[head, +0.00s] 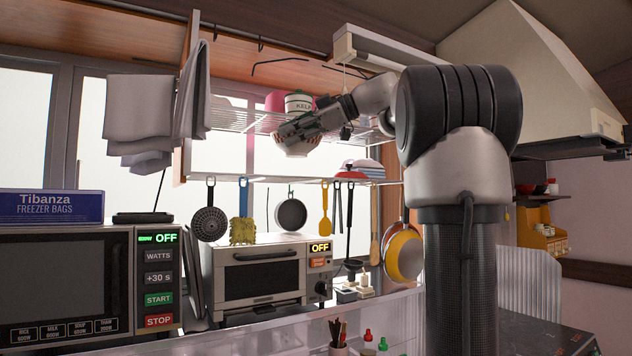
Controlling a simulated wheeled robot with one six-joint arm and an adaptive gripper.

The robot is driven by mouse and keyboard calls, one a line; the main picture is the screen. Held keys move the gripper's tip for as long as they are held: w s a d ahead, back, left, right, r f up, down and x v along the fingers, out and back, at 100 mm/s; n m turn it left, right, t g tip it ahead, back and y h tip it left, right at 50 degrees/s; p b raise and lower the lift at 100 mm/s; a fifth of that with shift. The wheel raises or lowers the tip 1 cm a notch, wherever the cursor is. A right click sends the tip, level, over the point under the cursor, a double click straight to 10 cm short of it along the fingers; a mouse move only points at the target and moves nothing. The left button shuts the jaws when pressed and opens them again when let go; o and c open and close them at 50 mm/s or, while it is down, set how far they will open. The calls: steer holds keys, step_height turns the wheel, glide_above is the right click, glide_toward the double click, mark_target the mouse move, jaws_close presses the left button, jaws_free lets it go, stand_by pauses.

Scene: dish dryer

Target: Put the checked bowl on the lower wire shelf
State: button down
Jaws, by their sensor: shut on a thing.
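The bowl (298,149) is pale with a reddish patterned band, and shows in the head view just below the upper wire shelf in the picture. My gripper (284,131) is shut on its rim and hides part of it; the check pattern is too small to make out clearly. The bowl looks upright. The lower wire shelf (290,180) runs below the bowl, with a visible gap between them in the picture. I cannot tell how deep over the shelf the bowl is.
Stacked dishes (364,166) stand at the right end of the lower shelf; its left and middle look clear. The upper wire shelf (236,117) holds a pink container (275,101) and a white canister (299,102). Utensils and a small pan (291,213) hang below.

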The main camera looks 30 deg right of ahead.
steer(key=shift+s+a+f, duration=0.2)
steer(key=shift+w+a+t, duration=0.2)
steer(key=shift+a+t, duration=0.05)
steer(key=shift+t, duration=0.05)
steer(key=w+r+x, duration=0.1)
steer(key=r+x, duration=0.1)
steer(key=x, duration=1.5)
steer(key=shift+a+m, duration=0.2)
steer(key=shift+m, duration=0.1)
steer(key=shift+w+f, duration=0.15)
steer(key=c, duration=1.5)
jaws_free()
steer(key=shift+o, duration=0.2)
